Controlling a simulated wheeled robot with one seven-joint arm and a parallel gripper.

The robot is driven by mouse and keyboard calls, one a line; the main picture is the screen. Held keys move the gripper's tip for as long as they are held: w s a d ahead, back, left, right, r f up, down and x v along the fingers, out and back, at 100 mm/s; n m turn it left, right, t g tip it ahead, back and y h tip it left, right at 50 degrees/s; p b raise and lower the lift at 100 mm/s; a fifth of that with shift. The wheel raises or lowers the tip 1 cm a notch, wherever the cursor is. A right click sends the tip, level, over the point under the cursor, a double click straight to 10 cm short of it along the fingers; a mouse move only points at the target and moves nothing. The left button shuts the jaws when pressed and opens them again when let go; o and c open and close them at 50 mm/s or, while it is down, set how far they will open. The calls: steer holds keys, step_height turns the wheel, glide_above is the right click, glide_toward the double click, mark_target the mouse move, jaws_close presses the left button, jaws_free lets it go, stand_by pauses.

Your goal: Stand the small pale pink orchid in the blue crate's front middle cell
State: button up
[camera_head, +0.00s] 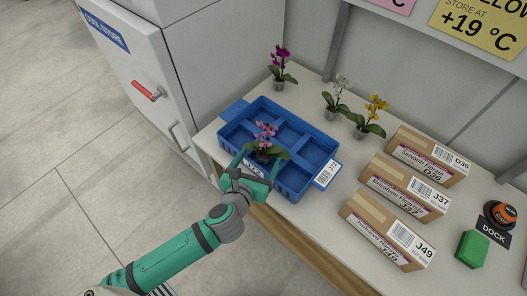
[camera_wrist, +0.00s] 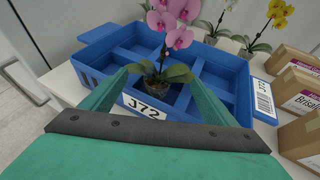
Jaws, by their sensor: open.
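The small pink orchid (camera_head: 265,131) is upright in the front middle cell of the blue crate (camera_head: 318,146). In the wrist view, the pink orchid (camera_wrist: 168,34) has its clear pot low behind the crate's front wall, which carries the J72 label. Whether the pot's base rests on the cell floor is hidden. My gripper (camera_head: 260,165) reaches over the front wall and is open. In the wrist view its fingers (camera_wrist: 161,80) are spread on either side of the pot and leaves, with gaps visible. The blue crate's (camera_wrist: 95,46) other visible cells look empty.
A magenta orchid (camera_head: 281,66) stands behind the crate. A white orchid (camera_head: 338,97) and a yellow orchid (camera_head: 371,117) stand at its back right. A cold store (camera_head: 140,75) is left.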

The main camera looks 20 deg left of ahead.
steer(key=v, duration=0.5)
steer(key=shift+s, duration=0.1)
steer(key=shift+a, duration=0.1)
stand_by(0.3)
steer(key=s+d+f+n+g+h, duration=0.1)
steer(key=s+d+f+n, duration=0.25)
steer(key=s+n, duration=0.45)
steer(key=s+d+f+n+h, duration=0.1)
steer(key=s+d+f+n, duration=0.1)
steer(key=s+f+n, duration=0.5)
steer(key=s+d+r+n+t, duration=0.1)
steer(key=s+d+r+n, duration=0.1)
steer(key=n, duration=0.4)
steer(key=s+d+r+n+t, duration=0.1)
steer(key=s+d+r+n, duration=0.1)
steer(key=d+n, duration=0.3)
steer(key=s+d+r+n+y, duration=0.1)
steer(key=s+d+n, duration=0.3)
steer(key=n, duration=0.5)
steer(key=shift+s+d+r+t, duration=0.3)
steer(key=shift+r+t, duration=0.1)
steer(key=shift+r, duration=0.1)
